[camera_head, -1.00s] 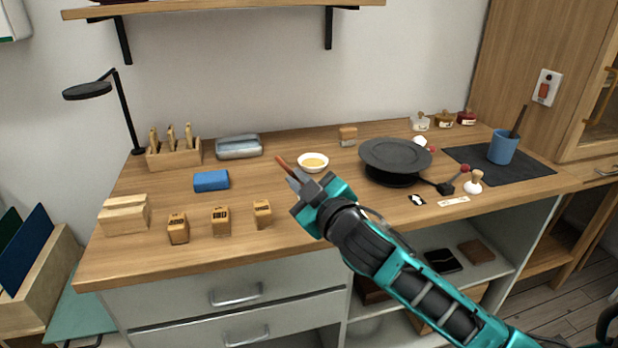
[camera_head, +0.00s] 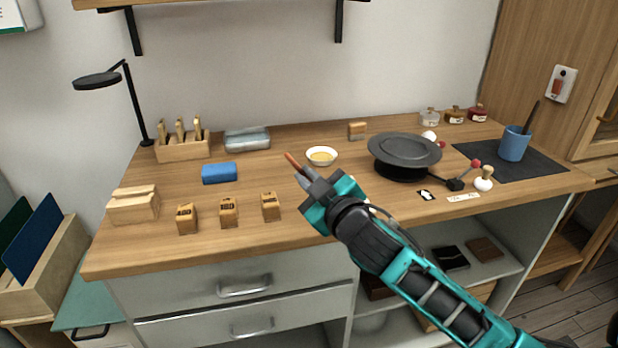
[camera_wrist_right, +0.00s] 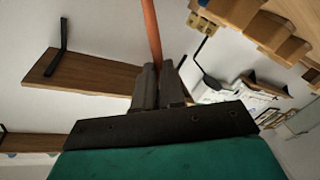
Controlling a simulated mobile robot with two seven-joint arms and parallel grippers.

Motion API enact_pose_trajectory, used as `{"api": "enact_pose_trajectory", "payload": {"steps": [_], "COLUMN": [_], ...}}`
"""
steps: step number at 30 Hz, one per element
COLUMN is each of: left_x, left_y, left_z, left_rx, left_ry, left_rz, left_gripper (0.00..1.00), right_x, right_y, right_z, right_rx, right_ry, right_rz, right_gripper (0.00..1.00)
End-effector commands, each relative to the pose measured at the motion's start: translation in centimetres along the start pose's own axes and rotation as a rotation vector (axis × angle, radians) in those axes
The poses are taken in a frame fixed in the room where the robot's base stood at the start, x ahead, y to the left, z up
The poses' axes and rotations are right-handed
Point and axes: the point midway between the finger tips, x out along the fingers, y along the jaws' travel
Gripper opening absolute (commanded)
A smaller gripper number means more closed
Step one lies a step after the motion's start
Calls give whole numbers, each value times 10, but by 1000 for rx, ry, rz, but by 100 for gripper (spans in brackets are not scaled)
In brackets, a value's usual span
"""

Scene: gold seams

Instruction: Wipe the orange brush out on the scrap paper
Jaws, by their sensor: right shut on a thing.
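My right gripper (camera_head: 307,179) is shut on a thin orange-brown stick, which looks like the orange brush (camera_head: 292,161). The brush points up and to the left above the workbench, in front of the small white bowl. In the right wrist view, the orange brush (camera_wrist_right: 151,30) rises from between the closed fingers (camera_wrist_right: 152,85); its far end is cut off. I cannot make out bristles. No sheet is clearly the scrap paper; a small pale strip with marks (camera_head: 463,197) lies at the right front. My left gripper is not in view.
The white bowl (camera_head: 322,151) of yellowish stuff stands behind the gripper. A dark turntable (camera_head: 404,149) is to its right. A blue cup (camera_head: 514,146) stands on a dark mat (camera_head: 480,160). Small wooden blocks (camera_head: 229,215) and a blue block (camera_head: 219,174) are at left.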

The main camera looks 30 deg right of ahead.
Motion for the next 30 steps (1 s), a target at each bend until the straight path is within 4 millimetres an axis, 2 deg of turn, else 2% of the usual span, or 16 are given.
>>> {"api": "enact_pose_trajectory", "payload": {"steps": [18,30], "left_x": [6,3], "left_y": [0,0], "left_z": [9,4], "left_rx": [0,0], "left_ry": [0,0], "left_rz": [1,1], "left_gripper": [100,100], "right_x": [0,-4], "right_y": [-9,5], "right_z": [14,22], "right_rx": [1,0], "right_ry": [-1,-4], "right_rz": [0,0], "right_gripper": [0,0]}}
